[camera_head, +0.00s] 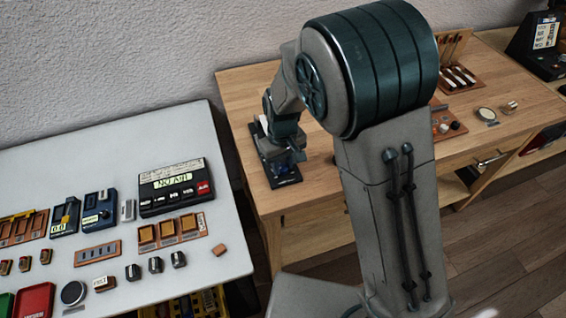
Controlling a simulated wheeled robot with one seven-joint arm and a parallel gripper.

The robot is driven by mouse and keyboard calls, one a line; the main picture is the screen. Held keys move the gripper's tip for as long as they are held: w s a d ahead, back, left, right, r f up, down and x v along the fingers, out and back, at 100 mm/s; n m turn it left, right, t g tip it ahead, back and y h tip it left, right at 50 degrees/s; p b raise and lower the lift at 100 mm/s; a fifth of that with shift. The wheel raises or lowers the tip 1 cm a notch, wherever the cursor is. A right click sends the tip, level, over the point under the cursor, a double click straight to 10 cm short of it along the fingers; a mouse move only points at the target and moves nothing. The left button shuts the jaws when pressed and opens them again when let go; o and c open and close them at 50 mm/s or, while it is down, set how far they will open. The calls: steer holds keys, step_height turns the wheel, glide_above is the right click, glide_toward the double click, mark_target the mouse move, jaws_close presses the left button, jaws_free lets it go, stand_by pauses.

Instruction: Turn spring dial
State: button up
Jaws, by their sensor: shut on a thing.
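My arm reaches over the wooden table, and my gripper (289,160) points down at its left end. Below it is a dark flat unit (267,175) with a pale upright part at its back and a small blue detail near its front. I take this unit for the one with the spring dial. My gripper is shut on the dial, but the fingertips are small and dark here. The dial itself is mostly hidden by my gripper, and its angle cannot be read.
A grey-white table (150,115) at the left carries a dark box with a lit display (175,187), small meters, knobs and wooden blocks. On the wooden table (232,85), a wooden rack (462,76) and a round pale disc (485,114) stand right of my arm.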

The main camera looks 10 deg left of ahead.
mark_target(283, 167)
stand_by(0.3)
steer(key=o, duration=1)
steer(key=shift+r, duration=0.1)
step_height(283, 167, up, 14)
steer(key=shift+b, duration=0.45)
